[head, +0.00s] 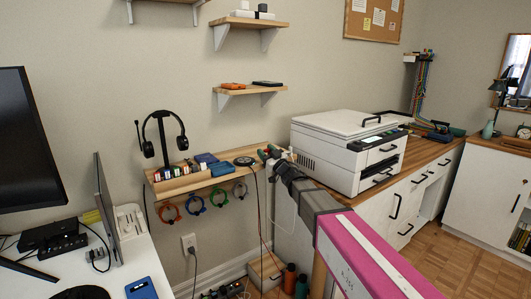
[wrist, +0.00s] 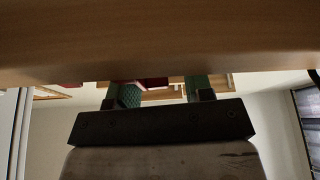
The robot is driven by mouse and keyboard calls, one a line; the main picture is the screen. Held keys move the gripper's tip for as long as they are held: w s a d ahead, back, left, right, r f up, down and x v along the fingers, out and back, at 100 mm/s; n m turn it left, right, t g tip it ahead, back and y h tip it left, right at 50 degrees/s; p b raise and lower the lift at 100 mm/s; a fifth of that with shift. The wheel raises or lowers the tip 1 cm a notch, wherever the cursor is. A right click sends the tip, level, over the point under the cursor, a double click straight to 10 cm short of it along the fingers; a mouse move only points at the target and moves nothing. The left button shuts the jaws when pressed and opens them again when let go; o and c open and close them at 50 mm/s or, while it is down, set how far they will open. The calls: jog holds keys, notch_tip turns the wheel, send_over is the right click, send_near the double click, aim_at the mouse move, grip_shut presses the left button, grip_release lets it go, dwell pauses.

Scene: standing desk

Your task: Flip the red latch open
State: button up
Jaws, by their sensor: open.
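My gripper (wrist: 164,90) is open in the wrist view, its two green-padded fingers apart above the dark palm. A dark red piece (wrist: 152,83) shows between the fingers, partly cut off by a wooden board edge; I cannot tell whether it is the red latch or whether it touches a finger. In the head view my gripper (head: 268,153) is at the right end of the wooden wall shelf (head: 205,180). It is small there, and my own grey wrist links hide part of that area. No latch can be made out clearly in the head view.
The shelf carries a headset stand (head: 163,140), small coloured items and a round black device (head: 244,161). Cable rings (head: 195,205) hang below it. A white printer (head: 347,150) stands on the cabinet to the right. A wooden surface (wrist: 150,40) fills the wrist view's top.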

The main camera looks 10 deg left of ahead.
jog(key=v, duration=1)
jog(key=shift+s+d, duration=0.2)
jog(key=shift+s, duration=0.05)
jog(key=shift+f, duration=0.1)
